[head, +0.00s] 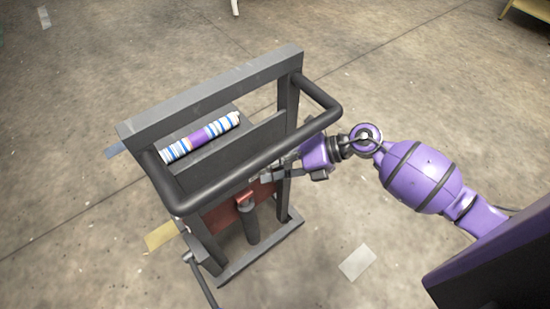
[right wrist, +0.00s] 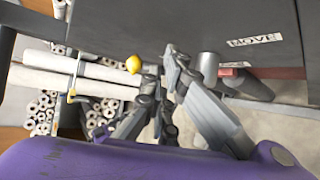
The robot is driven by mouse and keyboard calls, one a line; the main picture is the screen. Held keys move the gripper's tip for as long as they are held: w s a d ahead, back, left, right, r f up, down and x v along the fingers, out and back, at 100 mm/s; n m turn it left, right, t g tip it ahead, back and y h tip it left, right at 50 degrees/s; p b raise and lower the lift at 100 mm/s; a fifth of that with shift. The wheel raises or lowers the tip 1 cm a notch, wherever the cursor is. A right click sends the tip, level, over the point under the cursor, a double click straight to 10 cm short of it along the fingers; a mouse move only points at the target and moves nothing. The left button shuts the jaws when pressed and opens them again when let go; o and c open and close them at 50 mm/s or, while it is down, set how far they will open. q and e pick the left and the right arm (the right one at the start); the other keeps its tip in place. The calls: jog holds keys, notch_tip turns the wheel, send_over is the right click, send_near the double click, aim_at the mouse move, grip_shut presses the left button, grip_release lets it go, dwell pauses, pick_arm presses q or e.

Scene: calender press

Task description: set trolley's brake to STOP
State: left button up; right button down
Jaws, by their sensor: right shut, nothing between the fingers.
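The trolley (head: 210,100) is a dark grey frame with a black push handle (head: 325,100). Low on its near side is a red plate (head: 222,215) with a dark upright cylinder (head: 251,224) in front, possibly the brake lever. A MOVE label (right wrist: 254,40) is on a grey panel in the right wrist view; no STOP label is visible. A red piece (right wrist: 230,72) and a grey cylinder (right wrist: 208,64) show below the panel. My right gripper (head: 262,178) is shut and empty, close to the trolley under the handle; its fingers (right wrist: 172,62) also show in the wrist view. Contact cannot be told. My left gripper is out of view.
A striped roll (head: 200,137) lies on the trolley's shelf. The wrist view shows a yellow knob (right wrist: 133,64), long white rolls (right wrist: 90,66) and several roll ends (right wrist: 42,110) beyond the gripper. The floor around the trolley is open, with a pale sheet (head: 357,262) on it.

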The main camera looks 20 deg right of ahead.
jog(key=shift+s+a+f+p, duration=0.15)
jog(key=shift+s+a+p, duration=0.1)
jog(key=shift+a+p, duration=0.25)
